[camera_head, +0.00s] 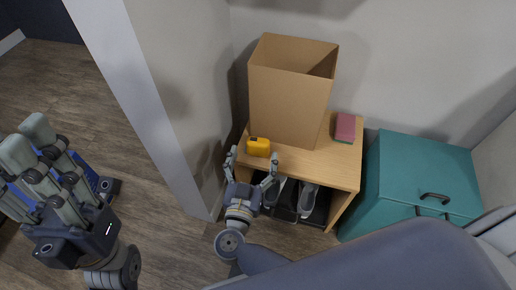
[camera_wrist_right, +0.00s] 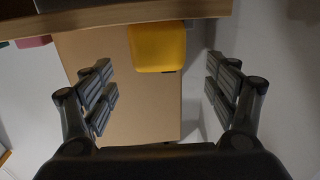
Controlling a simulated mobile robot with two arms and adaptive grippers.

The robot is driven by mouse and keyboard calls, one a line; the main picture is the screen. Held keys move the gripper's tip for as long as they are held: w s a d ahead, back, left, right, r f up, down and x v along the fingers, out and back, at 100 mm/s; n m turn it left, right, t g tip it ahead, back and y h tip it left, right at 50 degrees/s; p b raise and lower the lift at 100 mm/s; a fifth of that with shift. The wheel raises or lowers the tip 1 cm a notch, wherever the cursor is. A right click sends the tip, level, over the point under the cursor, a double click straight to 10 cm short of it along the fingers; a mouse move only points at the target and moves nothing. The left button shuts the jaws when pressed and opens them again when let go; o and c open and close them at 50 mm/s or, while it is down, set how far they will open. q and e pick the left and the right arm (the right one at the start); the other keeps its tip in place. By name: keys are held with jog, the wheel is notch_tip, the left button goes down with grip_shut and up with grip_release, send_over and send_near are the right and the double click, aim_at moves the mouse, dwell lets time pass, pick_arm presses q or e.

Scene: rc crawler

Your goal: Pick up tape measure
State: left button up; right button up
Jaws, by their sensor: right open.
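The tape measure is a small yellow block (camera_head: 258,147) at the front left of a wooden shelf unit's top, in front of a cardboard box. In the right wrist view the tape measure (camera_wrist_right: 158,47) is ahead of the fingers and between their lines, near the wooden edge. My right gripper (camera_head: 251,168) is open and empty just in front of the shelf's edge, its fingers spread to either side, short of the tape measure. My left gripper (camera_head: 35,160) is at the far left, away from the shelf, with its fingers apart and nothing seen in them.
The tall open cardboard box (camera_head: 285,105) stands right behind the tape measure. A pink and green block (camera_head: 345,128) lies at the right of the shelf top (camera_head: 325,165). Shoes (camera_head: 308,197) sit below. A wall corner (camera_head: 185,110) is close on the left, a teal bin (camera_head: 425,175) on the right.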

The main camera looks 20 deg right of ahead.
aim_at(257, 146)
jog(key=x, duration=0.1)
jog(key=b+x, duration=0.1)
jog(key=x, duration=0.1)
jog(key=b+x, duration=0.1)
jog(key=x, duration=0.1)
jog(key=shift+d+r, duration=0.1)
jog(key=shift+r, duration=0.2)
jog(key=shift+w+d+r+b, duration=0.1)
jog(key=shift+w+d+b, duration=0.15)
jog(key=shift+w+b, duration=0.1)
jog(key=c, duration=1.3)
